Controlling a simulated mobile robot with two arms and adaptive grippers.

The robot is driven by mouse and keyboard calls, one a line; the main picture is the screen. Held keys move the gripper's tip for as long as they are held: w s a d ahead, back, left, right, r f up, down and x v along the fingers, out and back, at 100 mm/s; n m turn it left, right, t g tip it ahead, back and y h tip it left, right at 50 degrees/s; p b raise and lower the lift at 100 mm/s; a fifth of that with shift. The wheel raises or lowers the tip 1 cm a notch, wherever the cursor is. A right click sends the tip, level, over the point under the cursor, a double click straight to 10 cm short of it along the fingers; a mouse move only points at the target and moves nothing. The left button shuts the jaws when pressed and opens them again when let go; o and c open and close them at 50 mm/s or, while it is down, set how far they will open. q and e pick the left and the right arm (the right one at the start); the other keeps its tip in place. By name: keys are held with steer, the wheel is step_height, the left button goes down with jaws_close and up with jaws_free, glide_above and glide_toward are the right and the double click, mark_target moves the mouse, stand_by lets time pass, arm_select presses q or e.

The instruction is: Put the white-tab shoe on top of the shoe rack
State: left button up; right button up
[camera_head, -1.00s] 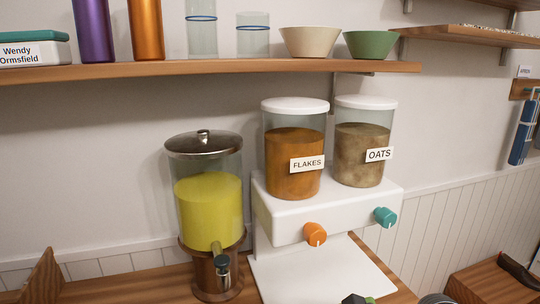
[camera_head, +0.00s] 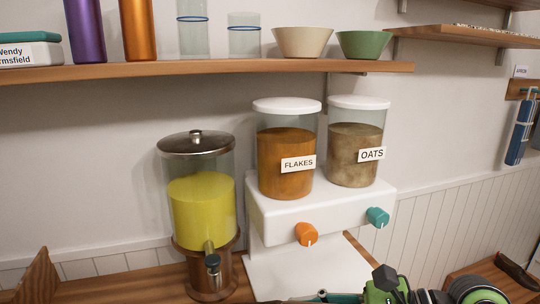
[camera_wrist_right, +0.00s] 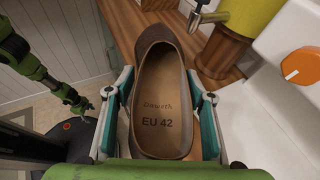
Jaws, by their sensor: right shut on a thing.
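In the right wrist view a brown shoe (camera_wrist_right: 158,100) with a pale insole marked "EU 42" points its toe up the picture. My right gripper (camera_wrist_right: 161,105) is shut on it, with a teal-lined finger on each side. No white tab shows on this shoe. In the head view my right arm crosses the bottom edge, and the shoe is not seen there. At the left of the right wrist view is a green and black arm, probably my left; its gripper (camera_wrist_right: 78,100) is small and unclear. I cannot identify a shoe rack for certain.
A wooden counter (camera_head: 110,287) holds a yellow drink dispenser (camera_head: 203,210) and a white cereal stand (camera_head: 285,215) with orange and teal knobs. A wall shelf (camera_head: 230,68) with bottles and bowls is above. A wooden surface (camera_head: 500,270) with a dark object is at bottom right.

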steer(key=d+f+t, duration=0.1)
steer(key=d, duration=0.1)
steer(key=d+f+m, duration=0.1)
steer(key=d, duration=0.1)
steer(key=w+d+f+m+t, duration=0.1)
steer(key=d, duration=0.2)
steer(key=shift+t+h, duration=0.3)
steer(key=shift+h, duration=0.1)
steer(key=s+d+f+m+t+h, duration=0.1)
steer(key=d+f+m+t, duration=0.1)
steer(key=d+f, duration=0.2)
steer(key=shift+s+d+f+m+h, duration=0.25)
steer(key=shift+d+f+m+h, duration=0.05)
steer(key=shift+d, duration=1.2)
steer(key=shift+f, duration=0.1)
